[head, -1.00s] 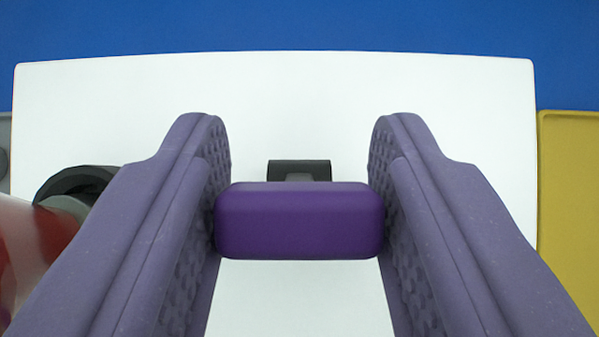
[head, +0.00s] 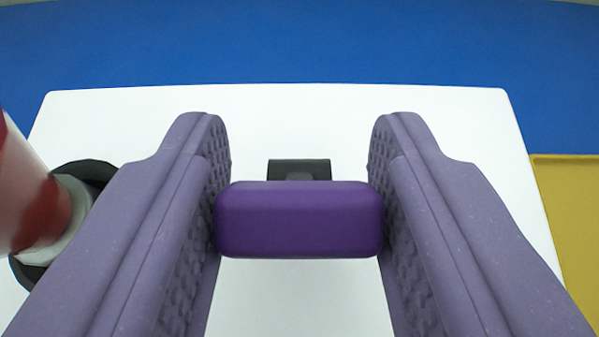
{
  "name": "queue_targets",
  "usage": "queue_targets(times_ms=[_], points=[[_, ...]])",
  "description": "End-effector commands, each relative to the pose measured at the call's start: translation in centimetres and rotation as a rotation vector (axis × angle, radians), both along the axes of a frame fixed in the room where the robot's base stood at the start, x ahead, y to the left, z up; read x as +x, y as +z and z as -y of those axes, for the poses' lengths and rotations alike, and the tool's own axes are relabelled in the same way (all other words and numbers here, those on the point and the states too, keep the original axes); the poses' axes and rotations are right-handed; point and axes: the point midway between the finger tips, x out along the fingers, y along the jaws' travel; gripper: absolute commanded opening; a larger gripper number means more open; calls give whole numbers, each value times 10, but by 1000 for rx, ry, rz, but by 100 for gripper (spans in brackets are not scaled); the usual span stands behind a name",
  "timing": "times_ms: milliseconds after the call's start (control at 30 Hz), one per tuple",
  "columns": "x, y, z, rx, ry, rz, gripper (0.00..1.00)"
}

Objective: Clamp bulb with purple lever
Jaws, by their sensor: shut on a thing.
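The purple lever (head: 300,220) shows as a rounded purple block in the middle of the head view. My gripper (head: 300,215) is shut on it, with a finger pressed against each end. A dark bracket (head: 300,169) shows just behind the lever. The bulb (head: 35,195), red and white with a pale grey collar, stands tilted in the picture at the left, in a black ring-like holder (head: 88,172). My left finger hides part of that holder, and the bulb's top is cut off by the picture edge.
The lever and bulb are on a white bench box (head: 420,105). Blue floor or surface (head: 300,40) lies beyond it. A yellow panel or tray (head: 568,215) is at the right edge. The white top behind the lever is clear.

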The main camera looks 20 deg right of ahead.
Motion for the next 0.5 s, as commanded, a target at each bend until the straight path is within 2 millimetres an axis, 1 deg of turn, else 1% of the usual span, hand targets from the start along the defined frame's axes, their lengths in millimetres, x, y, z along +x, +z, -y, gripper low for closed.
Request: queue_targets(times_ms=[167,200,233,267,500], points=[[-2,-3,0,-1,1,-9,15],[-2,-3,0,0,1,-10,54],[-2,-3,0,0,1,-9,61],[-2,-2,0,0,1,-9,66],[-1,-1,0,0,0,-5,66]])
